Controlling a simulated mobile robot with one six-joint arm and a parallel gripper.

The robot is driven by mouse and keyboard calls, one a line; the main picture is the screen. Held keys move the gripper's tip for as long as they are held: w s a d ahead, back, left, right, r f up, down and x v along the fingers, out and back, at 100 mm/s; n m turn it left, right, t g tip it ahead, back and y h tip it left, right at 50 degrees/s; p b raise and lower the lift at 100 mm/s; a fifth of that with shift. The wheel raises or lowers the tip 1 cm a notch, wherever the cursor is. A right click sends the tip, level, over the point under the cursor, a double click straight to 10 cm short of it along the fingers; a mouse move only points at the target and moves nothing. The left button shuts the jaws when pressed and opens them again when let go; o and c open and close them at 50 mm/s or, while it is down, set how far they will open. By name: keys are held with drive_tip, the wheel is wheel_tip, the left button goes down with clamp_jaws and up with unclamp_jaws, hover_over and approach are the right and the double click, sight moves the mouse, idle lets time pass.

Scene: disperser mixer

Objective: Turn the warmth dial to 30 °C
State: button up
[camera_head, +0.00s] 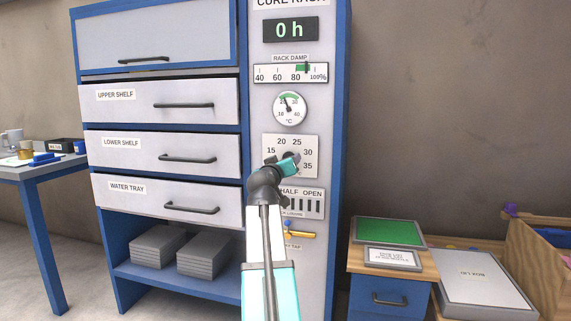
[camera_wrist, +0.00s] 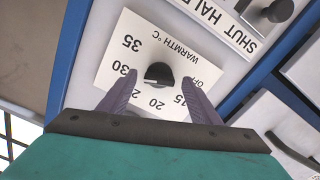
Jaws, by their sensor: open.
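The warmth dial is a black knob (camera_wrist: 160,73) on a white plate (camera_wrist: 118,50) marked OFF and 15 to 35. In the wrist view the plate appears turned roughly upside down.
Above the dial are a round thermometer gauge (camera_head: 289,108), a rack damp scale (camera_head: 290,73) and a "0 h" display (camera_head: 291,29). Below it is a louver slider panel (camera_head: 311,204). Drawers with handles (camera_head: 187,159) lie left; a small wooden cabinet (camera_head: 391,292) stands right.

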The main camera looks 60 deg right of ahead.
drive_tip(key=shift+a, duration=0.1)
drive_tip(key=p+v, duration=0.2)
drive_tip(key=v, duration=1.1)
drive_tip(key=shift+a, duration=0.3)
idle(0.5)
